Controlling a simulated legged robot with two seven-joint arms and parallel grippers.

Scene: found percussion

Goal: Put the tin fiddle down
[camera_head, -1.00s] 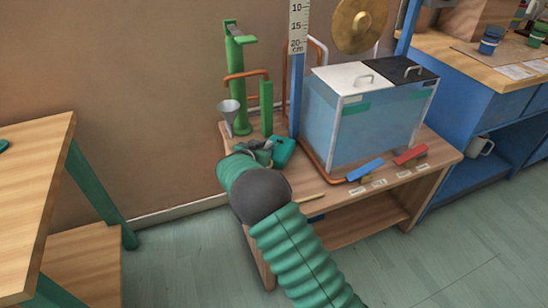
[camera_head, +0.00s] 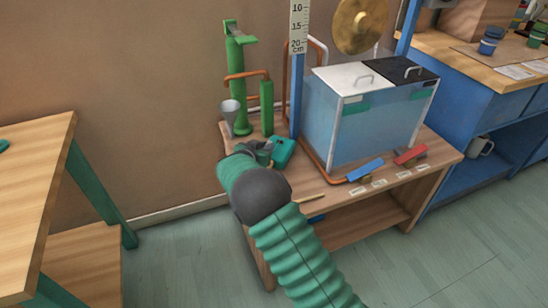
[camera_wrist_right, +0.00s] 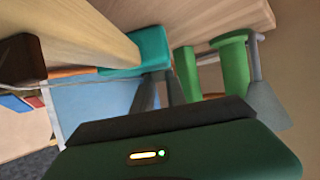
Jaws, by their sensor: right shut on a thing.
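The tin fiddle shows a teal tin body (camera_head: 283,152) at the front left of the wooden bench, near the green pump stand. In the right wrist view the teal body (camera_wrist_right: 150,48) is close ahead, with a pale wooden bar (camera_wrist_right: 75,28) crossing in front of part of it. My right gripper (camera_head: 266,151) is shut on the tin fiddle; its grey fingers (camera_wrist_right: 160,88) reach the teal body. My arm hides part of the fiddle in the head view. I cannot tell whether it touches the bench top. My left gripper is not in view.
The bench (camera_head: 398,188) also carries a green pump stand (camera_head: 237,85), a grey funnel (camera_head: 230,110), a water tank (camera_head: 365,125), and blue (camera_head: 365,168) and red (camera_head: 409,155) blocks. Another table (camera_head: 30,165) stands left.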

